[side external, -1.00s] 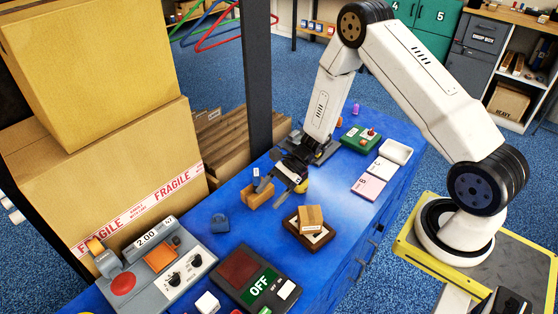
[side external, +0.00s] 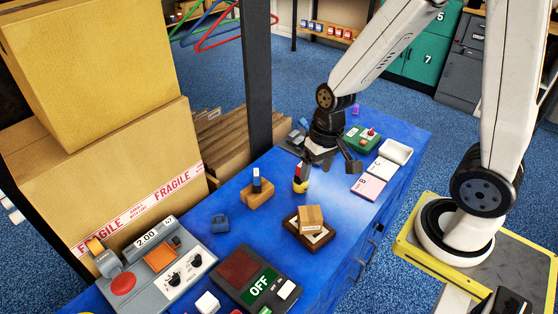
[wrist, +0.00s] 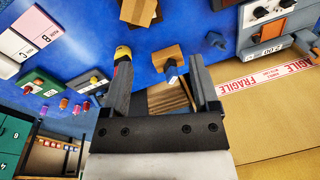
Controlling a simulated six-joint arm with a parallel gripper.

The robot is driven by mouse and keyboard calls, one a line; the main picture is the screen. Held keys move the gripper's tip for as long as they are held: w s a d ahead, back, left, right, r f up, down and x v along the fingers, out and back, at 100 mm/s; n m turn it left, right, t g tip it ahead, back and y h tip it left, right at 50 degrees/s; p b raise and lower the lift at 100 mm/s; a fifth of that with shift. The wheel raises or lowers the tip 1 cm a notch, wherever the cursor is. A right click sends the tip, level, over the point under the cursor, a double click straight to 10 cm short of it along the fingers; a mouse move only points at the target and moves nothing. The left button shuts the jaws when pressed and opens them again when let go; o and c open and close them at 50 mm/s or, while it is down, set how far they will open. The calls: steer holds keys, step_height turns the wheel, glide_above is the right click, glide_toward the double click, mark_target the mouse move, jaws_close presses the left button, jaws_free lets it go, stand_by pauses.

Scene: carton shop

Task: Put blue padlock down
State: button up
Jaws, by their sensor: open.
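The blue padlock (side external: 220,223) rests on the blue bench top, left of the wooden block, in the side view. In the wrist view it is the small dark blue shape (wrist: 216,40) near the top. My gripper (side external: 328,165) is above the far middle of the bench, well apart from the padlock. Its two fingers (wrist: 160,72) are spread with nothing held between them.
A wooden block (side external: 259,199) with a blue-and-white upright piece stands near the padlock.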

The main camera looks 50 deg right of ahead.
steer(key=r+n+t, duration=0.1)
steer(key=s+r+n+h, duration=0.1)
steer(key=n, duration=0.1)
steer(key=shift+d+r+t, duration=0.2)
steer(key=shift+r+t, duration=0.1)
steer(key=shift+t, duration=0.1)
stand_by(1.0)
